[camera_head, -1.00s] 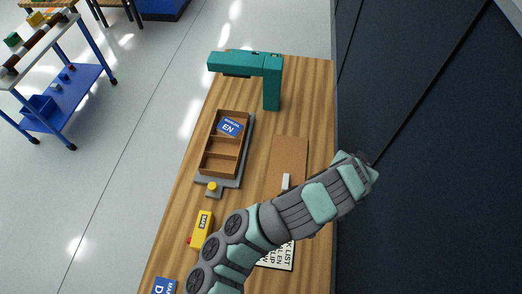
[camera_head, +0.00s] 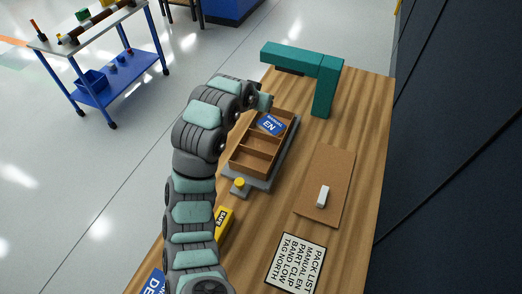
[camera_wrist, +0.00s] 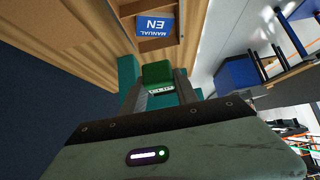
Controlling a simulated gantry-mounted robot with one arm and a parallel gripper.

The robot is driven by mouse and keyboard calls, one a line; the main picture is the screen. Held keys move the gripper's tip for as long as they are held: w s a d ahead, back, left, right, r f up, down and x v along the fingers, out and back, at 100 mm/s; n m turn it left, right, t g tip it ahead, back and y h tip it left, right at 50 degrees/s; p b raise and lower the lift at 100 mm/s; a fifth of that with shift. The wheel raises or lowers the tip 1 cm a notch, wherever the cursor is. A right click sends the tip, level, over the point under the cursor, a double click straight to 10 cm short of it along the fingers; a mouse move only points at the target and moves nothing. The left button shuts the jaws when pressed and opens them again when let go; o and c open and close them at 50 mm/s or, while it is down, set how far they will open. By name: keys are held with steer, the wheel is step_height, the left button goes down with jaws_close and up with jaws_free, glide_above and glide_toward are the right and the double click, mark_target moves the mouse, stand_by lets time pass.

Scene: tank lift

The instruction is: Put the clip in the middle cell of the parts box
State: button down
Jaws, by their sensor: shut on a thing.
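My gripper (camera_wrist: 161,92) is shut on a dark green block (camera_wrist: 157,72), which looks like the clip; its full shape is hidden. In the head view my arm reaches over the left side of the parts box (camera_head: 233,170), with its end near the box's far end. The brown box has three cells in a row. A blue manual card (camera_head: 271,125) lies in the far cell and shows also in the wrist view (camera_wrist: 155,26). The middle cell (camera_head: 262,143) and near cell (camera_head: 251,162) look empty. The held block appears apart from the box.
A teal angled stand (camera_head: 327,85) rises behind the box. A yellow button (camera_head: 239,183) sits at the box's near end. A brown board (camera_head: 336,165) with a white block (camera_head: 323,196) lies to the right. A pack list sign (camera_head: 297,263) and yellow case (camera_head: 223,222) are nearer.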

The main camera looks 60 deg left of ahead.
step_height(320, 180, down, 20)
steer(key=shift+r+b, duration=0.25)
steer(key=shift+b, duration=0.2)
steer(key=shift+f, duration=0.1)
steer(key=c, duration=0.9)
jaws_free()
steer(key=shift+c, duration=0.2)
steer(key=shift+s+d+r, duration=0.1)
steer(key=shift+s+r, duration=0.1)
steer(key=shift+r, duration=0.15)
steer(key=p+v, duration=0.1)
steer(key=v, duration=1)
steer(key=shift+d+r, duration=0.1)
steer(key=shift+r, duration=0.05)
